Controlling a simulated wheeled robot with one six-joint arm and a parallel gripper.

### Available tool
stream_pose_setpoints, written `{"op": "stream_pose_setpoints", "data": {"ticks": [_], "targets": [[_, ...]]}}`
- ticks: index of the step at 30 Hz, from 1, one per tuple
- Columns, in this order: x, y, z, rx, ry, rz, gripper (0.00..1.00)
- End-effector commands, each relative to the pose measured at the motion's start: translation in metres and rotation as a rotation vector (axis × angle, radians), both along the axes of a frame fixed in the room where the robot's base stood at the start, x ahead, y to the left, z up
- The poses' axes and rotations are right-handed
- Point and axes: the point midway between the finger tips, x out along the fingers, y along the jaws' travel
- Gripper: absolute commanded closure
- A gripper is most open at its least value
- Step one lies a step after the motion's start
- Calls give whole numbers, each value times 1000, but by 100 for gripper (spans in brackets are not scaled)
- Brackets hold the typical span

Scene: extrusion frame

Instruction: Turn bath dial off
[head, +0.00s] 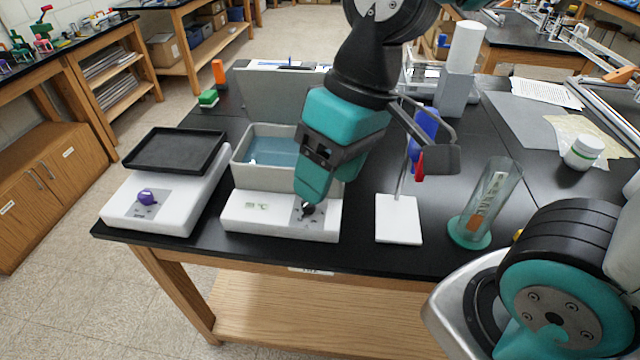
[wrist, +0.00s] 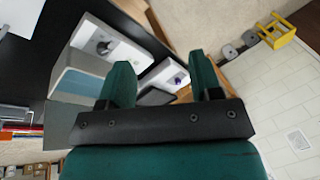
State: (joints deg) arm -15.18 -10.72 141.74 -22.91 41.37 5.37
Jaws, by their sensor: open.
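The water bath (head: 245,160) is a grey tub of blue water on a white base (head: 262,226) with a small display. Its black dial (head: 308,209) sits at the right of the base's front. In the head view my gripper (head: 318,192) points down, its fingertip overlapping the dial's upper edge. In the wrist view the black dial (wrist: 103,47) lies left of my left finger, outside the gap of my open gripper (wrist: 160,62). The gripper is empty. I cannot read the dial's setting.
To the left stands a hot plate (head: 120,205) with a black top and a purple knob (head: 147,196). A white stand base (head: 398,220) with a thin rod and a glass cylinder (head: 488,200) stand to the right. The black table's front edge is close.

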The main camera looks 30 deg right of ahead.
Motion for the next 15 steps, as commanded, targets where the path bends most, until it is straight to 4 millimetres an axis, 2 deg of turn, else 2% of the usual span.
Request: {"op": "stream_pose_setpoints", "data": {"ticks": [1, 3, 6, 9, 12, 15], "targets": [[23, -3, 2, -31, 29, -81, 42], [56, -10, -3, -80, 62, -218, 42], [100, -22, -16, -152, 99, -415, 42], [134, -34, -32, -214, 119, -578, 42], [157, -42, -46, -259, 128, -695, 42], [169, -47, -56, -284, 131, -761, 42]]}}
